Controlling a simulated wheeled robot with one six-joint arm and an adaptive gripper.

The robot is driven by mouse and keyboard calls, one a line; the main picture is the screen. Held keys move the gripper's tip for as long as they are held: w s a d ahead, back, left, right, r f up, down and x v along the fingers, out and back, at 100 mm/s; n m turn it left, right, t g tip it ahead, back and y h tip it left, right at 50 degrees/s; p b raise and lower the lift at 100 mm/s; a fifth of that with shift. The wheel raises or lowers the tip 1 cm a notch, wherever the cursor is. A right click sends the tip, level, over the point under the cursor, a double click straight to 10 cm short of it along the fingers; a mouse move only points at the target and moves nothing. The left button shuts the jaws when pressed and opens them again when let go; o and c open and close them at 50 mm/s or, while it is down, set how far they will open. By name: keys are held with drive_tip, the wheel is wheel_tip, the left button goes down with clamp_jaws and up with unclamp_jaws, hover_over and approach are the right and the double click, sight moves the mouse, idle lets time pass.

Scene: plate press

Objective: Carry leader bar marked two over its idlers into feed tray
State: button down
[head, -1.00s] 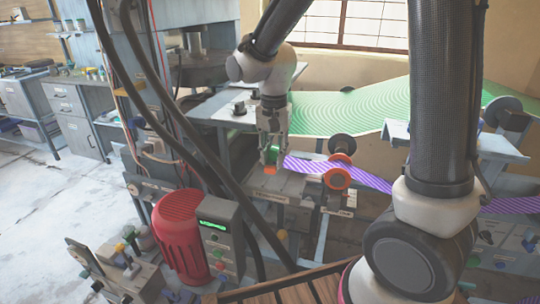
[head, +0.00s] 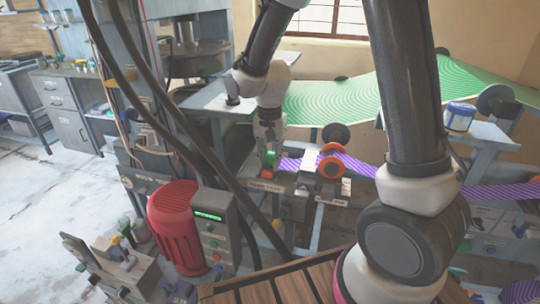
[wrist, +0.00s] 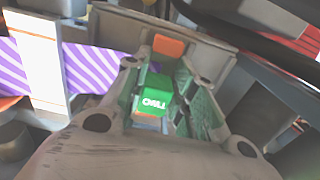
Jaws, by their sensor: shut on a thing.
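My gripper (head: 267,154) is shut on the leader bar, a green block (wrist: 154,93) with white "TWO" lettering, between its fingers in the wrist view. Orange shows beyond the green, and an orange end (head: 265,174) hangs below my fingers in the head view. The bar is at the feed tray (head: 262,187), a grey plate with a label on its front edge; I cannot tell whether it touches. A dark roller (head: 336,133) stands behind.
A red motor (head: 174,225) and a grey control box (head: 213,230) stand front left. Dark cables cross in front of the press. A green patterned web (head: 350,102) slopes behind. A blue-and-white tin (head: 459,116) sits on the right-hand table.

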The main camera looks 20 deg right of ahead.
drive_tip(key=c, duration=1.1)
unclamp_jaws()
wheel_tip(320, 180, up, 8)
drive_tip(key=shift+f, duration=0.25)
drive_tip(key=shift+s, duration=0.1)
